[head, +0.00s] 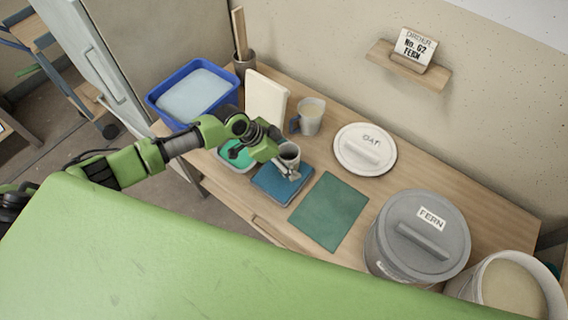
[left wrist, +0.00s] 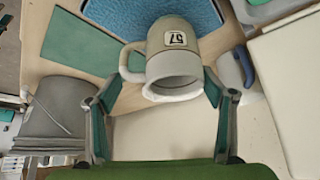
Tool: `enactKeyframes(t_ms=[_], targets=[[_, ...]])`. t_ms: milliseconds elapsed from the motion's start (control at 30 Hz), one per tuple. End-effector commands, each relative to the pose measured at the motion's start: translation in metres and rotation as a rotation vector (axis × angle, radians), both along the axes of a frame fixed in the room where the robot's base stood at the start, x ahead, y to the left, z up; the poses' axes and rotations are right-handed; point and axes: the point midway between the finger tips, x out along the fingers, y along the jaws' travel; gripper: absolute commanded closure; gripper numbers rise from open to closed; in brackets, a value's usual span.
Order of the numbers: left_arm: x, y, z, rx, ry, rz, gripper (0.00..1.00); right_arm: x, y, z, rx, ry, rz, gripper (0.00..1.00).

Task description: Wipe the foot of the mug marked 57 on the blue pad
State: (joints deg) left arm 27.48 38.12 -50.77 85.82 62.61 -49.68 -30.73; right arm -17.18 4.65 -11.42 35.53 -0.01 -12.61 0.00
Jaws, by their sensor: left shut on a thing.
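The grey-beige mug marked 57 (left wrist: 172,47) shows in the left wrist view, its label upside down and its open rim toward the camera. Its handle points left there. My left gripper (left wrist: 163,82) has one finger on each side of the mug and is shut on it. The pad's textured face also shows in the left wrist view (left wrist: 150,15). The foot is hidden, and I cannot tell whether it touches the pad. My right gripper is not in view.
A green mat (head: 330,212) lies right of the pad. A teal-filled tray (head: 232,160) is left. A blue tub (head: 157,101), white board (head: 265,98), blue-handled jug (head: 311,117) and OAT lid (head: 385,150) stand behind. The FERN bucket (head: 415,245) is at right.

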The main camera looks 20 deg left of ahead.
Motion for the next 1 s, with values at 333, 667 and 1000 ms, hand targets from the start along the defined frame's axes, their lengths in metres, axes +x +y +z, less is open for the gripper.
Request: enactKeyframes(t_ms=[333,667,1000], targets=[[-0.003,0.001,0.003,0.000,0.000,0.001,0.70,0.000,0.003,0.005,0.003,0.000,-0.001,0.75],[-0.028,0.010,0.004,0.000,0.001,-0.001,0.70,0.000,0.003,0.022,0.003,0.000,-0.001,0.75],[-0.053,0.019,0.005,-0.001,0.000,0.001,0.70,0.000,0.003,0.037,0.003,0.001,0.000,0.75]])
